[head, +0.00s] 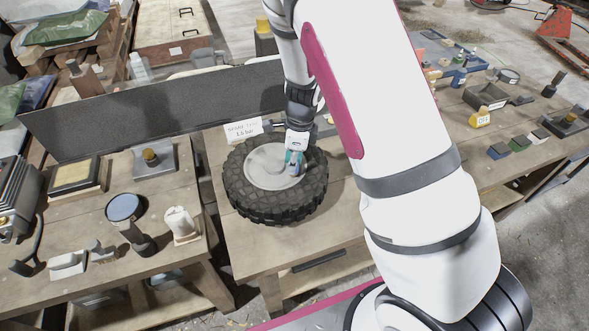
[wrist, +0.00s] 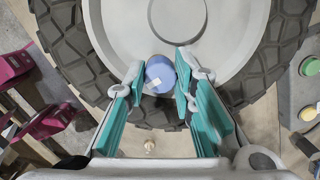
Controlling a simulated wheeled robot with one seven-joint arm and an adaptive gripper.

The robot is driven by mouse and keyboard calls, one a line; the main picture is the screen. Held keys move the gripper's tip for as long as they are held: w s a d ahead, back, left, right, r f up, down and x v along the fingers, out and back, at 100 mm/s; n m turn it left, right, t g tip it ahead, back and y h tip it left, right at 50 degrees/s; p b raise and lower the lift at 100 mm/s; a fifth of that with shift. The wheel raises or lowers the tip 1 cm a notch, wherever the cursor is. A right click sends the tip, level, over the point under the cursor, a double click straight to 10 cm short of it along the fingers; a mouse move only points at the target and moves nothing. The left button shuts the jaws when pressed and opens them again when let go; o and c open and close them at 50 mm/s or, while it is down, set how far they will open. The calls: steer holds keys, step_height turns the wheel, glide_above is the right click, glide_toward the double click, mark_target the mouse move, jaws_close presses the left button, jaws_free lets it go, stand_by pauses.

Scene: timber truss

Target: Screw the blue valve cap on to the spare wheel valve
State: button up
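The blue valve cap (wrist: 160,74) sits between my fingertips in the wrist view, with a teal pad against each side. My gripper (head: 294,162) is over the right part of the wheel in the head view, pointing down; its fingers (wrist: 161,80) look shut on the cap. The spare wheel (head: 240,190) lies flat on the wooden bench, a black knobbly tyre around a pale grey rim (head: 264,165). In the wrist view the cap appears over the edge of the rim (wrist: 120,30). The valve is not visible, and I cannot tell whether the cap touches it.
A white card (head: 242,129) with writing stands behind the wheel, before a long dark panel (head: 130,110). The left bench holds a round blue-topped item (head: 124,207) and a white mug-like item (head: 181,224). Several small parts lie on the right bench. Bare bench shows in front of the wheel.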

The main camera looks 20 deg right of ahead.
steer(key=o, duration=0.5)
steer(key=shift+w, duration=0.2)
step_height(320, 180, up, 12)
steer(key=d, duration=0.1)
steer(key=s+a+r+n+t+y, duration=0.2)
steer(key=s+a+r+n, duration=0.1)
steer(key=s+r+n, duration=0.95)
steer(key=s+d+r+n+t+h, duration=0.2)
steer(key=s+r+n+h, duration=0.1)
steer(key=s+r+n, duration=0.5)
steer(key=s+n, duration=0.2)
steer(key=s, duration=0.1)
steer(key=shift+s+r+n+t, duration=0.25)
steer(key=shift+r+n+t, duration=0.05)
steer(key=shift+n+t, duration=0.1)
